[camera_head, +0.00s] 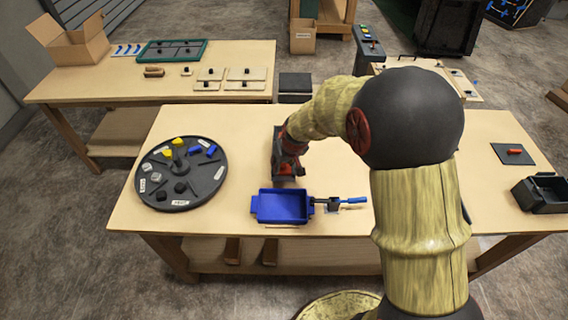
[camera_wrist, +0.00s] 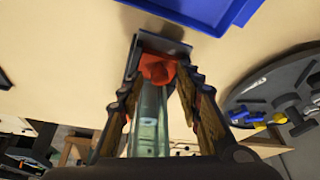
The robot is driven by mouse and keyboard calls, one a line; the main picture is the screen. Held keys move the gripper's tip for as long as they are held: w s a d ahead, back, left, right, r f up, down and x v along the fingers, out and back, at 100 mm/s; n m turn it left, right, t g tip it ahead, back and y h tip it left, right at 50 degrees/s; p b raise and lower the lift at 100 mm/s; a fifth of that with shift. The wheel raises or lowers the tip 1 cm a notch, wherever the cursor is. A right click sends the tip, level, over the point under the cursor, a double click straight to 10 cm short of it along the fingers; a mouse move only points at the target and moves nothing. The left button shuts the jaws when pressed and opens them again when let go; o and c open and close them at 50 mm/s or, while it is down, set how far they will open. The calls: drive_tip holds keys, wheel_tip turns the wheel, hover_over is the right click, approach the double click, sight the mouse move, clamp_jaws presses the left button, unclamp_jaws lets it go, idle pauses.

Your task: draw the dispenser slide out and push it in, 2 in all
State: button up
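The dispenser (camera_head: 277,152) stands upright on the near table, behind the blue tray, as a dark narrow body partly covered by my arm. In the wrist view its clear greenish tube (camera_wrist: 150,122) runs between my fingers. A red-orange part (camera_wrist: 158,68), perhaps belonging to the slide, sits at the tube's far end by a dark grey plate (camera_wrist: 170,46). My gripper (camera_wrist: 157,82) has one finger on each side of the red part. It also shows at the dispenser in the head view (camera_head: 289,158). Contact with the red part, and how far out the slide is, cannot be made out.
A blue tray (camera_head: 283,192) lies in front of the dispenser, with a blue-handled tool (camera_head: 350,200) to its right. A round dark turntable (camera_head: 205,185) with small blocks stands left. A black bin (camera_head: 545,205) is far right. Bare tabletop (camera_head: 245,150) lies left of the dispenser.

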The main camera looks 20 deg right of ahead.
drive_tip(key=shift+c, duration=1.2)
clamp_jaws()
